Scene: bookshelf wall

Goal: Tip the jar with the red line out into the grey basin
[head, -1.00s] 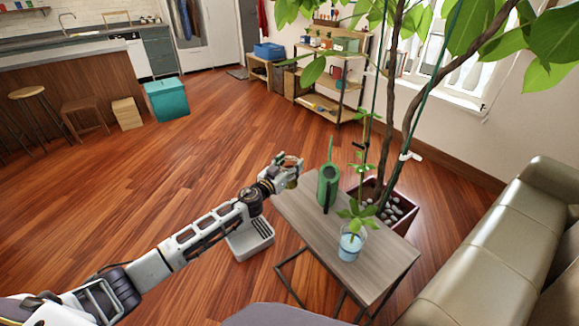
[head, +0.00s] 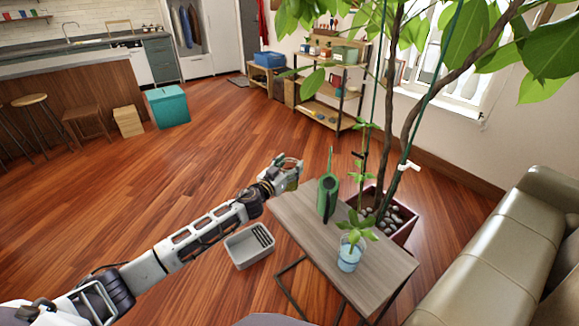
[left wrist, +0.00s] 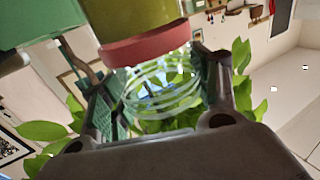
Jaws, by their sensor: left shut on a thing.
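My left gripper (head: 290,166) is at the far left corner of the wooden table, beyond and to the right of the grey basin (head: 234,254) on the floor. In the left wrist view, the fingers of this gripper (left wrist: 160,90) stand on either side of the jar. The jar (left wrist: 165,90) has clear ridged glass, a red band and a yellow-green part above the band in the picture. In the head view the jar is mostly hidden by the gripper, so I cannot tell its tilt. The basin has a dark slotted part inside. My right gripper is not in view.
A green watering can (head: 327,197) and a glass of blue water with a plant cutting (head: 350,257) stand on the table (head: 375,277). A potted tree (head: 402,230) stands behind it, and a sofa (head: 490,255) is at right. Open floor lies left of the basin.

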